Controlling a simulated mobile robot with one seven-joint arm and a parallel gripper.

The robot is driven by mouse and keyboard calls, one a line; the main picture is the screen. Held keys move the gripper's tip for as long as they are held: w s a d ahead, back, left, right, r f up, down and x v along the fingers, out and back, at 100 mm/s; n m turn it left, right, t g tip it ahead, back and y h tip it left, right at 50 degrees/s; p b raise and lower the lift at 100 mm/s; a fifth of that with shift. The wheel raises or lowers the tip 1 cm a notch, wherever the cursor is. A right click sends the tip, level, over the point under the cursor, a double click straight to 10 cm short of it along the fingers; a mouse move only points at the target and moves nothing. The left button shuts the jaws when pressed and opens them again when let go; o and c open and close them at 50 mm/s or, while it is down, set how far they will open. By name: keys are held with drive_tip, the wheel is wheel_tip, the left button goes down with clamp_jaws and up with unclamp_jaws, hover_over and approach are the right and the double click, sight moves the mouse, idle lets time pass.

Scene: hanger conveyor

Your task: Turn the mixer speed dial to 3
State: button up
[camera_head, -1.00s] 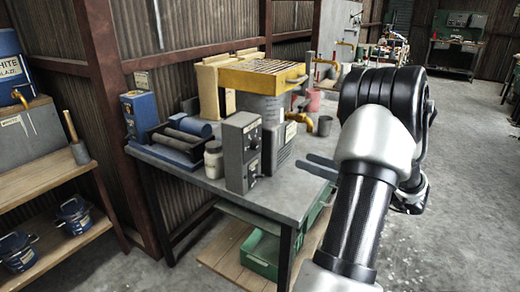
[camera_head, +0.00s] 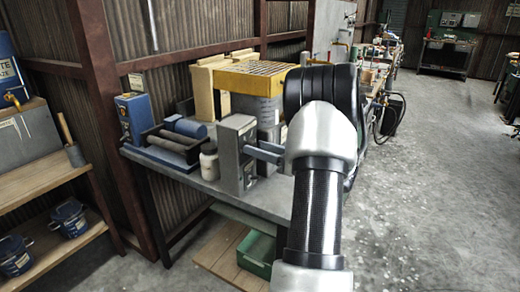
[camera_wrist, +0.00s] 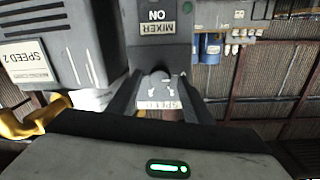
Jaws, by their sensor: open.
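The grey mixer control box (camera_head: 232,165) stands on the workbench. In the wrist view its face is upside down, with a MIXER ON label (camera_wrist: 157,22). The dark speed dial (camera_wrist: 160,76) sits over a pale SPEED plate (camera_wrist: 158,102); its setting is too small to read. My gripper (camera_head: 256,151) reaches the box's right-hand face in the head view. In the wrist view my gripper (camera_wrist: 160,86) is open, one finger on each side of the dial; whether either finger touches it I cannot tell. The dial is hidden in the head view.
A white jar (camera_head: 209,163) and a tray of rollers (camera_head: 172,146) stand left of the box. A yellow-topped machine (camera_head: 258,76) is behind it, and a SPEED 2 box (camera_wrist: 60,45) is close by. A green crate (camera_head: 257,252) sits on the lower shelf.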

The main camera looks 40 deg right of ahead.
drive_tip(key=c, duration=1.1)
drive_tip(key=shift+o, duration=0.2)
